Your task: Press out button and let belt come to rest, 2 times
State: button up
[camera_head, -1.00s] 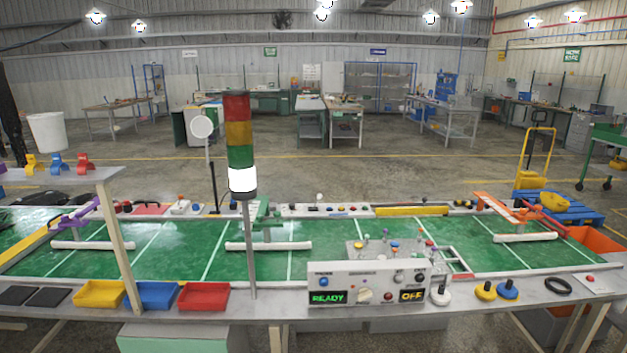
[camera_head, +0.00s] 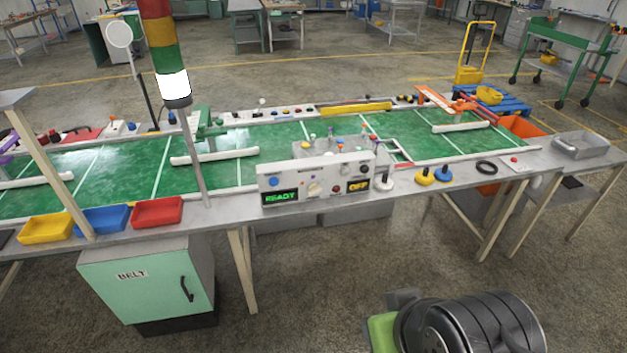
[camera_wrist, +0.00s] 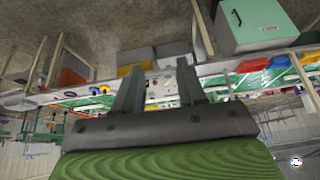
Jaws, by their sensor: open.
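The grey control panel (camera_head: 331,174) stands at the near edge of the green belt table (camera_head: 235,172). It carries a blue button (camera_head: 274,182), a pale knob (camera_head: 315,189), a small red button and several dark ones. Its green display (camera_head: 281,198) reads READY and its amber display (camera_head: 358,186) reads OFF. The small labels are too blurred to tell which button is out. My gripper (camera_wrist: 160,88) is open and empty in the wrist view, which shows the table upside down. In the head view my arm is low at right, well apart from the panel; the fingertips are hidden there.
A signal tower (camera_head: 165,50) with its white bottom lamp lit stands left of the panel. Yellow, blue and red trays (camera_head: 157,211) line the near left edge. White, yellow and blue knobs (camera_head: 425,176) stand right of the panel. Floor in front is clear beside the green cabinet (camera_head: 150,285).

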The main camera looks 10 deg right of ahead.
grip_shut()
dwell(1.8)
